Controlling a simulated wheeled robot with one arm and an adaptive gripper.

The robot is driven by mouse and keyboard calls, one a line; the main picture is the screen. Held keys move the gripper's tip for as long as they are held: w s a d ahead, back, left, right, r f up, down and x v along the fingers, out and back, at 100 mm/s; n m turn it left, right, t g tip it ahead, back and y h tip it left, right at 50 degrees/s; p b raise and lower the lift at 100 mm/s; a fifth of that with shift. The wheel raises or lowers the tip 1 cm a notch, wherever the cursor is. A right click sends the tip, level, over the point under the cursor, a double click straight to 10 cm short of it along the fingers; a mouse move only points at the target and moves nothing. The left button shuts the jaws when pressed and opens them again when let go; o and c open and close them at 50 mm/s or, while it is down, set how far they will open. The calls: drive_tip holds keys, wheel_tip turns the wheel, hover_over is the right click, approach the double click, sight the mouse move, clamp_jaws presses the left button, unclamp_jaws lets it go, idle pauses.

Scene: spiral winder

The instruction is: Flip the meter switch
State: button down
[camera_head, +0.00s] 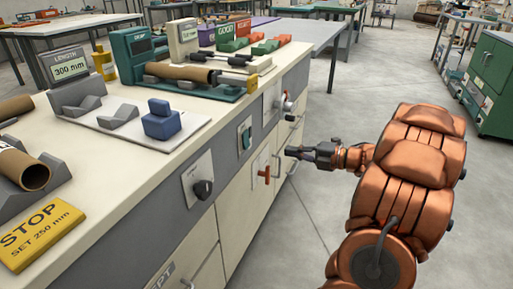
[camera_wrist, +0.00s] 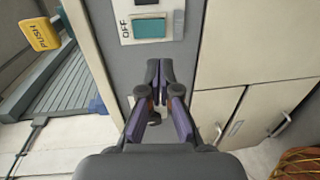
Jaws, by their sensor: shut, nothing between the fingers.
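A teal rocker switch (camera_head: 245,136) sits on a light plate in the dark grey front panel of the bench. In the wrist view a teal rocker (camera_wrist: 150,28) shows near the top, beside the word OFF. I cannot read a label naming it as the meter switch. My gripper (camera_head: 290,152) is in front of the bench face, to the right of the switch and slightly lower in the head view. In the wrist view its shut, empty fingers (camera_wrist: 160,66) point toward the panel below the rocker. Contact with the panel cannot be told.
A black knob (camera_head: 203,188), an orange lever (camera_head: 264,173) and a red-and-white control (camera_head: 286,103) stick out from the bench front. The bench top (camera_head: 105,205) holds cradles, tubes and a yellow STOP sign (camera_head: 40,235). Open floor (camera_head: 300,235) lies right of the bench.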

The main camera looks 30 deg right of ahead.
sight(248, 145)
drive_tip(key=b+x, duration=0.2)
drive_tip(key=x, duration=1)
drive_tip(key=shift+w+b, duration=0.1)
drive_tip(key=shift+b, duration=0.2)
